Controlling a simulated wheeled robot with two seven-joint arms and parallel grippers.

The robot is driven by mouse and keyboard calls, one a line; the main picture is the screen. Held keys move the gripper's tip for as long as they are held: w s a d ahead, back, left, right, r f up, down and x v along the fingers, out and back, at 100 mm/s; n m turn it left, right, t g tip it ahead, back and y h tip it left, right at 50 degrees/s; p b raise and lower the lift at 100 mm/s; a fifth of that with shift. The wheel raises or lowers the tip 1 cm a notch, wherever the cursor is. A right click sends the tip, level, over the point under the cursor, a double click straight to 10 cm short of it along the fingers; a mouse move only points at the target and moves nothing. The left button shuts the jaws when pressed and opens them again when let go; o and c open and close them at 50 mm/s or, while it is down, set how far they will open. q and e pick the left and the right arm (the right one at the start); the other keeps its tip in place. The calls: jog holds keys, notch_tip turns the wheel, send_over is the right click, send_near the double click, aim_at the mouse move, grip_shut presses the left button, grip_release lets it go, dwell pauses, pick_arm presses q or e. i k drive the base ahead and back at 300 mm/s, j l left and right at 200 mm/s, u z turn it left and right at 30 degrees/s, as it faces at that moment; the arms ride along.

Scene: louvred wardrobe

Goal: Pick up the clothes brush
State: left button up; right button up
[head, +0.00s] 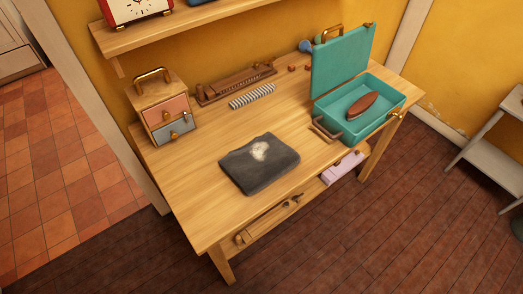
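A brown oval object with a smooth wooden-looking back, which looks like the clothes brush (361,105), lies inside an open teal case (352,135). It lies slantwise near the middle of the case, clear of the front wall. The teal lid (338,62) stands upright at the case's back left. No bristles show from this angle. The case sits at the right end of a wooden table (190,205). Neither of my grippers shows in the head view.
A folded dark grey cloth (260,170) with a white patch lies mid-table. A small drawer box (163,110), a striped coil (252,96) and a wooden rack (235,85) stand behind. A shelf (180,28) hangs above. Bare tabletop lies at the front left.

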aim_at(363, 104)
jog(key=i+l+u, duration=0.1)
jog(key=l, duration=0.35)
jog(key=i+l+u, duration=0.15)
jog(key=l, duration=0.25)
jog(key=l+u, duration=0.1)
jog(key=l, duration=0.35)
